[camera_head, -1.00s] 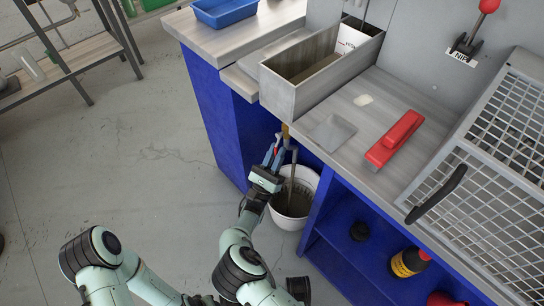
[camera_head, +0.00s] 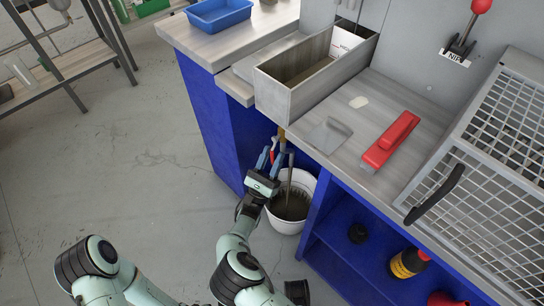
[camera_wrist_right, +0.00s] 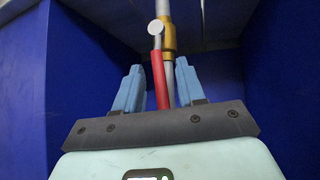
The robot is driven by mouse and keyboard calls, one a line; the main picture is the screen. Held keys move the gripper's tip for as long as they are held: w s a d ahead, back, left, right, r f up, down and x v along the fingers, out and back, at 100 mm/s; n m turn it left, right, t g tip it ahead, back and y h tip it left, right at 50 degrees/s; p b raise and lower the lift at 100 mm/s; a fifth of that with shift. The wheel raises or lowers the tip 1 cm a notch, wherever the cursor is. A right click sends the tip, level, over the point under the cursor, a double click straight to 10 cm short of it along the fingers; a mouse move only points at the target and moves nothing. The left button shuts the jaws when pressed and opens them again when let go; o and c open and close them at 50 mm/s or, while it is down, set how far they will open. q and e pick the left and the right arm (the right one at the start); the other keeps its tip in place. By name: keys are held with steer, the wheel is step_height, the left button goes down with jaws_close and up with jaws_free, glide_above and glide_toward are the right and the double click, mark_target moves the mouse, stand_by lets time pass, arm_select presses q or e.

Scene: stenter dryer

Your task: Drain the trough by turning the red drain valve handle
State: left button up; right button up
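The metal trough (camera_head: 277,101) sits on the bench edge, its inside dark brown-grey. Below it hangs a pipe with a brass valve (camera_wrist_right: 169,38). The red drain valve handle (camera_wrist_right: 159,80) points down toward my right gripper (camera_wrist_right: 158,75). The gripper's blue fingers are apart, one on each side of the handle, with visible gaps. In the head view the right gripper (camera_head: 275,157) is under the trough. A grey line runs from the valve down into the white bucket (camera_head: 285,226); I cannot tell whether it is pipe or liquid. My left gripper is out of view.
The bucket holds murky grey-brown stuff. Blue cabinet walls (camera_head: 212,130) flank the gripper closely. A red-handled tool (camera_head: 390,140), a scraper (camera_head: 331,134) and a mesh cage (camera_head: 490,190) are on the bench. Floor at left is clear.

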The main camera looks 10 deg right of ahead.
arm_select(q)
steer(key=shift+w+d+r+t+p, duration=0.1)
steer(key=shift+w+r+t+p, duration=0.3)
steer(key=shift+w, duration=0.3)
arm_select(e)
steer(key=v, duration=1.3)
steer(key=shift+a, duration=0.1)
stand_by(5.9)
